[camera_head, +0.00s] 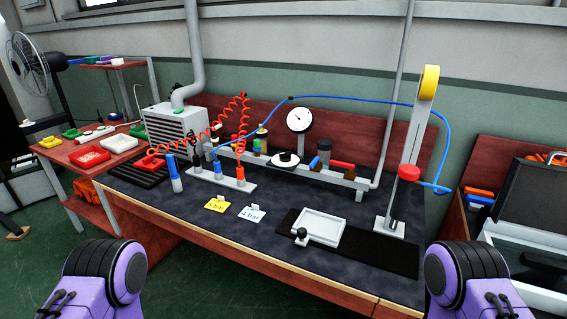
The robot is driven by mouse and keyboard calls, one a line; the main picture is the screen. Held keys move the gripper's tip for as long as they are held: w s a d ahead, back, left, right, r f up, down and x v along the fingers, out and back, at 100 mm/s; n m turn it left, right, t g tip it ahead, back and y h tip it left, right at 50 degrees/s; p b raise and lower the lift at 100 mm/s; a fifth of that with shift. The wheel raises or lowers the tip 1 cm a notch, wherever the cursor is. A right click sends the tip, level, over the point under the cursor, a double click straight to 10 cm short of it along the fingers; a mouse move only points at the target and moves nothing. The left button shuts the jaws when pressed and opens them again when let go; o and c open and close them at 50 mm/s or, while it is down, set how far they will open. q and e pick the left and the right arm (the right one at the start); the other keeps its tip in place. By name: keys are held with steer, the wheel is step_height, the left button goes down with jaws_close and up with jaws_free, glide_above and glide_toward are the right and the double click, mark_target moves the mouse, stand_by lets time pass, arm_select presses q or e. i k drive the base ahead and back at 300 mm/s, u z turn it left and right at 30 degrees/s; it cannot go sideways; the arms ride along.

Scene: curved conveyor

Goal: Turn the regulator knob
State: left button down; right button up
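A round pressure gauge (299,119) with a white face stands upright at the back of the workbench. In front of and below it is a black knob (285,156) on a white round disc (283,165), which looks like the regulator knob, though I cannot be sure. It sits on a grey manifold rail (316,173). My purple arm parts show at the bottom left and bottom right corners, both well apart from the knob. Neither gripper is in view.
Coiled red hoses and a blue hose (350,99) run over the bench. Yellow (217,204) and white (251,214) cards, a white tray (320,228) and a tall stand (413,150) with a red knob occupy the front and right. Dark mat (170,205) is clear at front left.

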mark_target(286, 157)
steer(key=z, duration=0.05)
steer(key=k, duration=0.75)
steer(key=u, duration=0.9)
steer(key=i, duration=1.7)
steer(key=z, duration=0.55)
